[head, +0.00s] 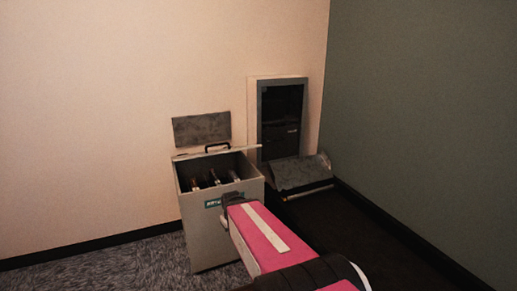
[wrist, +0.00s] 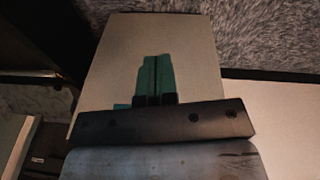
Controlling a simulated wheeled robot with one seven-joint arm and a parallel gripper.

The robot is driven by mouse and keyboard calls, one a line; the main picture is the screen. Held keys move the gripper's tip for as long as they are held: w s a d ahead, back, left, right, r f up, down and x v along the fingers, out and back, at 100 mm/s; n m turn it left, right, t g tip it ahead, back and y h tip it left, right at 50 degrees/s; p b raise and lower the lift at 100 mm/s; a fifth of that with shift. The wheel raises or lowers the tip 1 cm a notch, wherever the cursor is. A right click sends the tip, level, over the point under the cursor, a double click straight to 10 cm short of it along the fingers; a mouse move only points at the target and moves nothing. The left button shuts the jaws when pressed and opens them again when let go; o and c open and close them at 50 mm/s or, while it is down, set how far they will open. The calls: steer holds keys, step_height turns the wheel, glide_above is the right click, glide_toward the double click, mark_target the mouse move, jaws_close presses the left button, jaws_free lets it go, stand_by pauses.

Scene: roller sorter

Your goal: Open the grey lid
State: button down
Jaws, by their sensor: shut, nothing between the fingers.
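A pale grey box (head: 208,236) stands on the carpet against the wall in the head view. A mottled grey lid panel (head: 202,129) stands raised behind its top, and a black handle (head: 217,147) shows at the rear rim. The box top is open and several bottle-like things (head: 214,178) show inside. My gripper is at the box's front right in the head view, its fingertips hidden by my arm. In the wrist view my gripper (wrist: 155,62) has its green fingers together and empty, over a pale flat panel (wrist: 200,60). I cannot tell whether they touch it.
A grey-framed dark wall opening (head: 281,120) is right of the box, with a mottled grey flap (head: 300,173) sloping out below it. A green wall (head: 430,120) bounds the right side. Carpet (head: 110,270) is free at the lower left.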

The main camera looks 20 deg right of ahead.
steer(key=w+d+r+n+t+h, duration=0.2)
steer(key=w+d+n+t, duration=0.35)
steer(key=w+d, duration=0.3)
steer(key=n+t+y, duration=0.3)
steer(key=n+t, duration=1.1)
steer(key=n, duration=1.4)
glide_toward(258, 146)
step_height(258, 146, down, 3)
steer(key=s, duration=0.3)
steer(key=shift+n, duration=0.25)
steer(key=shift+s+r+x, duration=0.15)
steer(key=shift+r+x, duration=0.25)
steer(key=shift+x, duration=1.75)
steer(key=shift+s+r+x, duration=0.1)
steer(key=shift+r+x, duration=0.3)
steer(key=shift+x, duration=1.75)
steer(key=shift+s+r+x, duration=0.15)
steer(key=shift+r+x, duration=0.25)
steer(key=shift+x, duration=1.75)
steer(key=shift+w, duration=0.1)
